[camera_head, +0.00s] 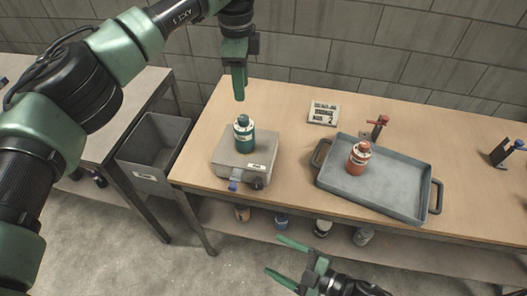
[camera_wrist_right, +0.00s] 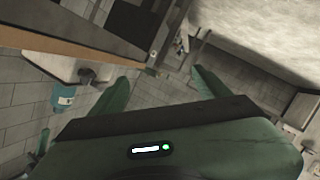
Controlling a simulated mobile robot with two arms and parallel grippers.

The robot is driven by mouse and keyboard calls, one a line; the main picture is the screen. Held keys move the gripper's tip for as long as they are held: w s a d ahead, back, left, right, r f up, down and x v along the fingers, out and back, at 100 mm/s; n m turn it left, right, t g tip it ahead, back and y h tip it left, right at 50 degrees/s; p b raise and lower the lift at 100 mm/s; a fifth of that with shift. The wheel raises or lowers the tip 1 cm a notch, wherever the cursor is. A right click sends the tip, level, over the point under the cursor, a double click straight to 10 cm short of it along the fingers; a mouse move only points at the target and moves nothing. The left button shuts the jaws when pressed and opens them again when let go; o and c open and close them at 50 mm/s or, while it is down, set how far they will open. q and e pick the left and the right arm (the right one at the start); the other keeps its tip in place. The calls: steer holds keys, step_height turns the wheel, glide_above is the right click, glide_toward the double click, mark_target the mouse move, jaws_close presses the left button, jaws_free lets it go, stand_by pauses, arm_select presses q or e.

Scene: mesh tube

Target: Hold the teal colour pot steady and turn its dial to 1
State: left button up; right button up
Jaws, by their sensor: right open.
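The teal colour pot (camera_head: 244,138) stands upright on a grey box-like stand (camera_head: 232,162) on the wooden table. Its dark dial (camera_head: 243,120) is on top; the dial's reading is too small to make out. My left gripper (camera_head: 239,97) points down above the pot, apart from it; its fingers overlap in this view, so its opening is unclear. My right gripper (camera_head: 272,254) is open and empty, in front of the table and below the pot in the picture. In the right wrist view the teal pot (camera_wrist_right: 62,97) shows at the left, beyond the open fingers (camera_wrist_right: 165,85).
A red pot (camera_head: 359,157) stands in a grey handled tray (camera_head: 400,202) on the right. A grey bin (camera_head: 153,150) is left of the table. Several pots sit on the lower shelf (camera_head: 300,225).

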steer(key=w+a+r+m+t+y, duration=0.1)
steer(key=w+a+r+t, duration=0.1)
steer(key=w+a+r, duration=0.5)
steer(key=m+t+h, duration=0.2)
steer(key=m+t, duration=0.1)
steer(key=m, duration=0.6)
glide_toward(244, 137)
steer(key=w+f, duration=0.1)
steer(key=w, duration=0.1)
steer(key=w+a+f, duration=0.1)
steer(key=w+f, duration=0.1)
steer(key=shift+w+a+f, duration=0.15)
steer(key=shift+w+f, duration=0.05)
steer(key=shift+w, duration=0.35)
steer(key=x, duration=0.7)
steer(key=shift+w+a, duration=0.15)
steer(key=shift+a, duration=0.1)
